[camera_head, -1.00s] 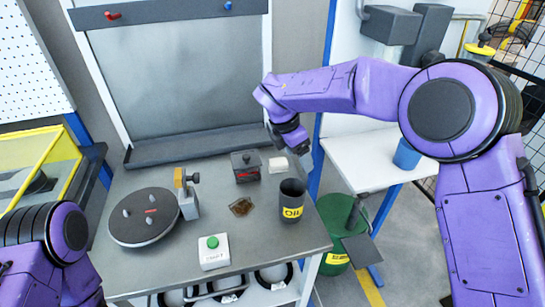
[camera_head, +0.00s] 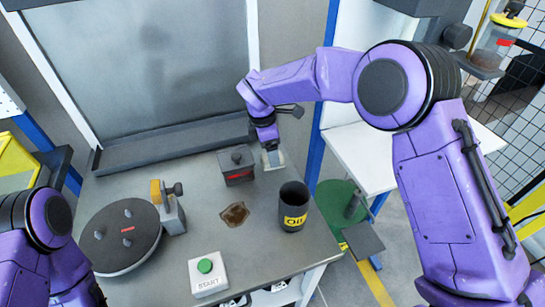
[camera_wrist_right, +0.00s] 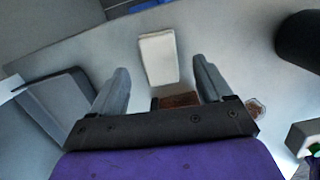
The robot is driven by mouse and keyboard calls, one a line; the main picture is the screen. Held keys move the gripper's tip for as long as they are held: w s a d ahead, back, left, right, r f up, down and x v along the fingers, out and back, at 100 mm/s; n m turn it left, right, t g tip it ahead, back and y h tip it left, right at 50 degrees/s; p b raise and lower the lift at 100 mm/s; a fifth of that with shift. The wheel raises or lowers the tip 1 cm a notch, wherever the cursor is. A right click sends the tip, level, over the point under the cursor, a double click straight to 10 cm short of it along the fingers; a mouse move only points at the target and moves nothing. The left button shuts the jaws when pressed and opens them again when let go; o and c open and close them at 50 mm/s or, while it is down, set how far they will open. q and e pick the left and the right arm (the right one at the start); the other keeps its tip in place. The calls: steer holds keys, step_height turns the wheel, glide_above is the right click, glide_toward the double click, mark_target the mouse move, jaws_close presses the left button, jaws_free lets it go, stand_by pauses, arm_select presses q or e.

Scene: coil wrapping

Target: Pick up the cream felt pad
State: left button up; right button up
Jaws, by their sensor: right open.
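The cream felt pad (camera_wrist_right: 158,58) is a small pale rectangle lying flat on the grey table. My right gripper (camera_wrist_right: 160,66) is open and empty, and the pad shows between and just beyond its fingertips in the wrist view. In the head view the right gripper (camera_head: 271,157) is over the pad (camera_head: 279,160) and hides part of it. I cannot tell the exact height of the fingers above the table. Of my left arm only links show at the lower left; its gripper is out of view.
A dark box with a red label (camera_head: 237,167) stands just left of the pad. A dark OIL cup (camera_head: 293,208) stands in front of it.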

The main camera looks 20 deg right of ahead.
step_height(320, 180, down, 3)
steer(key=shift+d+r+p, duration=0.15)
steer(key=shift+r+p, duration=0.05)
steer(key=shift+p, duration=0.15)
steer(key=shift+d+f, duration=0.1)
steer(key=shift+f, duration=0.2)
steer(key=c, duration=1)
arm_select(q)
steer(key=shift+r, duration=0.75)
arm_select(e)
steer(key=shift+c, duration=0.2)
steer(key=shift+r, duration=0.1)
